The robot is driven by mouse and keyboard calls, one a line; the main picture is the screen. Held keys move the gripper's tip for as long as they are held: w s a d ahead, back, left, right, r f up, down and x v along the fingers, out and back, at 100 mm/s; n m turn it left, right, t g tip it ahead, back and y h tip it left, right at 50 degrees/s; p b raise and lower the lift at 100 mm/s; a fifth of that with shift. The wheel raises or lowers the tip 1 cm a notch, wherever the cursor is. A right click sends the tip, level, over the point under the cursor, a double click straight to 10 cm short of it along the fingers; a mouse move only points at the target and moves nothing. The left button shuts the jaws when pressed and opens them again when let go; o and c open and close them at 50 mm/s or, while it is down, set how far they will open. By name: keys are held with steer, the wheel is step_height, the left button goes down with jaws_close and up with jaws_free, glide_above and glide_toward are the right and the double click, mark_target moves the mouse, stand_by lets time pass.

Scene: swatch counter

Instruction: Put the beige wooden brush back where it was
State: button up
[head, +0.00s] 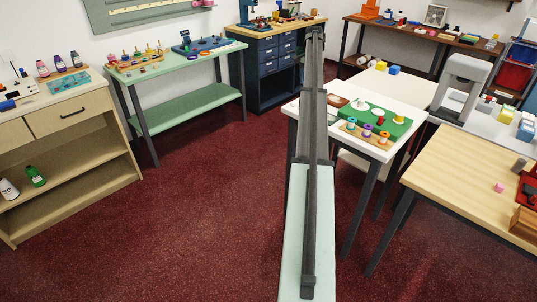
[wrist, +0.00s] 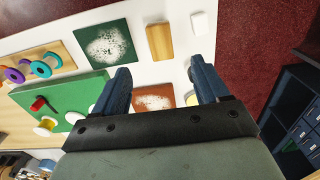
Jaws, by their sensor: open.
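A beige wooden block, which looks like the brush (wrist: 159,41), lies on the white table top in the wrist view. Its bristles do not show. My gripper (wrist: 160,67) is open with nothing between its fingers, and the block is just beyond the fingertips, roughly centred between them. I cannot tell the height of the fingers above the table. In the head view my arm crosses the left edge of the white table (head: 318,122); I cannot make out the brush or the fingers there.
A dark green swatch (wrist: 104,44) lies left of the brush, a white block (wrist: 200,23) right of it. A rust-brown swatch (wrist: 153,97) lies partly hidden under my gripper. A green board (wrist: 70,105) with spools and a ring board (wrist: 38,68) stand further left.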

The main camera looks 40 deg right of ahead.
steer(key=w+a+f+n+g+y, duration=0.1)
steer(key=w+a+f+n, duration=0.15)
steer(key=a+f, duration=1.45)
steer(key=w+a+f+n+g, duration=0.1)
steer(key=w+a+f+n, duration=0.15)
steer(key=a+f, duration=1.45)
steer(key=s+a+f+n, duration=0.3)
steer(key=s+a+f, duration=0.2)
steer(key=a+f, duration=0.6)
steer(key=s+a+f+n+g, duration=0.15)
steer(key=s+a+f, duration=0.35)
steer(key=s+a, duration=0.5)
steer(key=s+a+f+n+g, duration=0.1)
steer(key=s+a+f+n, duration=0.35)
steer(key=a, duration=0.85)
steer(key=s+a+f+n, duration=0.1)
steer(key=s+a, duration=0.3)
steer(key=s, duration=0.5)
steer(key=s+a+n+g, duration=0.1)
steer(key=s+a, duration=0.4)
steer(key=s, duration=0.4)
steer(key=s+a+f+n+g+h, duration=0.1)
steer(key=s+a, duration=0.3)
steer(key=s, duration=0.5)
steer(key=shift+s+a+f+n, duration=0.25)
steer(key=shift+a+f+n, duration=0.15)
steer(key=shift+n, duration=0.1)
